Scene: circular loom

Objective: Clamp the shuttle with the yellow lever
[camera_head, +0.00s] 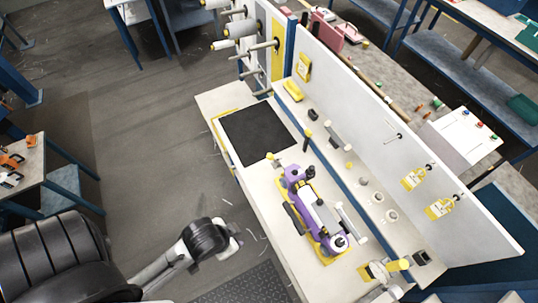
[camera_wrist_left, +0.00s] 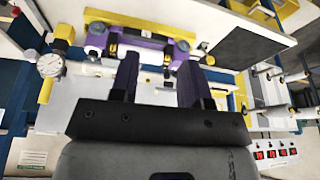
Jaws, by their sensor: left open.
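A purple shuttle unit (camera_head: 297,182) with black, white and yellow parts lies on the pale bench right of centre in the head view. It also shows at the top of the left wrist view (camera_wrist_left: 97,38). Several parts are yellow, including a yellow handle (camera_head: 399,265) on a small device near the bench's near end; I cannot tell for sure which is the lever. My left gripper (camera_wrist_left: 157,85) is open and empty, its two dark fingers pointing toward the shuttle, apart from it. In the head view my left arm ends left of the bench. My right gripper is not seen.
A black mat (camera_head: 258,134) lies on the bench beyond the shuttle. A white upright panel (camera_head: 400,145) runs along the bench's right side. A round dial gauge (camera_wrist_left: 50,64) stands at left in the left wrist view. The floor left of the bench is open.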

